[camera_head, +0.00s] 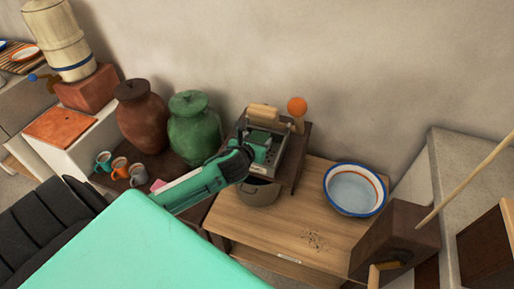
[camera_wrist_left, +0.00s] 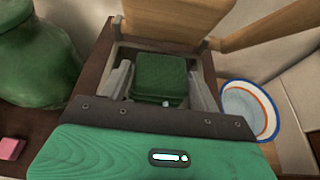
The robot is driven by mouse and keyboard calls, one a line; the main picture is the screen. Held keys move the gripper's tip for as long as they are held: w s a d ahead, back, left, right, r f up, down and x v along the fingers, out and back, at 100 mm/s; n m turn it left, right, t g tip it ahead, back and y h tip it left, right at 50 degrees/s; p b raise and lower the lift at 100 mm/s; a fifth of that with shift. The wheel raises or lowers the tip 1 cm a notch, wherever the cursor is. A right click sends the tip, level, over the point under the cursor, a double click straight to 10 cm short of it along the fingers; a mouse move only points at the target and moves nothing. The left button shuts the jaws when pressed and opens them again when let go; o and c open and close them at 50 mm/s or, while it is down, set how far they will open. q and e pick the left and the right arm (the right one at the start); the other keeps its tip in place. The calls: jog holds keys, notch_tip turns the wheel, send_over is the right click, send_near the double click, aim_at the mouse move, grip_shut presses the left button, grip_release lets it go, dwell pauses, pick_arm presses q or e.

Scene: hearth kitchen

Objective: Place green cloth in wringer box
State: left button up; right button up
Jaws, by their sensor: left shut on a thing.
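The green cloth (camera_head: 259,138) is a small folded block. It also shows in the left wrist view (camera_wrist_left: 161,75), between the two grey fingers of my left gripper (camera_wrist_left: 161,88). In the head view my left gripper (camera_head: 260,150) reaches in from the left, over the wringer box (camera_head: 296,160). The box is dark wood with a pale roller at the back and an orange knob at its right. The cloth is within the box's outline from above. I cannot tell whether it touches the bottom. My right gripper is out of view.
A blue-rimmed basin (camera_head: 354,189) stands right of the box on the wooden table (camera_head: 270,228). A metal pot (camera_head: 258,192) is in front of the box. A green jar (camera_head: 194,130), a brown jar (camera_head: 142,115) and cups (camera_head: 120,168) stand left.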

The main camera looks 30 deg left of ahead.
pick_arm(q)
notch_tip(320, 180, down, 4)
jog(key=shift+f, duration=0.1)
jog(key=shift+w+f, duration=0.1)
jog(key=shift+w, duration=0.15)
jog(key=shift+w+a+f, duration=0.1)
jog(key=shift+f, duration=0.05)
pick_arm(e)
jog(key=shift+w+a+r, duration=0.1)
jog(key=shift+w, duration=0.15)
pick_arm(q)
jog(key=shift+f, duration=0.1)
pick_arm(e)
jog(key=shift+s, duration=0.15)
pick_arm(q)
jog(key=o, duration=1.2)
